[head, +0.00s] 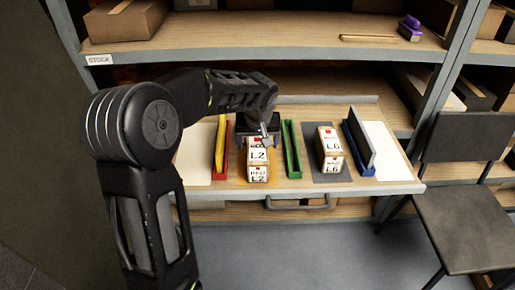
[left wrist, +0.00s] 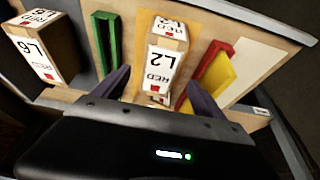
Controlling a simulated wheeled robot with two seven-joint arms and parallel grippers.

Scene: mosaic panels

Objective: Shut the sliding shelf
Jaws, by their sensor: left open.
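The sliding shelf (head: 405,187) is pulled out from the rack, with a handle (head: 300,205) under its front edge. On it stand a box labelled L2 (head: 258,172) and a box labelled L6 (head: 330,160), with coloured dividers between them. My left gripper (head: 262,138) is above the shelf behind the L2 box. In the left wrist view its fingers (left wrist: 157,92) are apart, with the L2 box (left wrist: 161,65) showing between and beyond them. I cannot tell whether they touch it. The L6 box (left wrist: 40,50) is at upper left there. My right gripper is not in view.
The grey rack (head: 440,110) has an upper shelf holding a cardboard box (head: 125,20) and a purple item (head: 410,27). A dark chair (head: 465,220) stands at the right, close to the sliding shelf's right end. Grey floor (head: 310,250) is clear in front.

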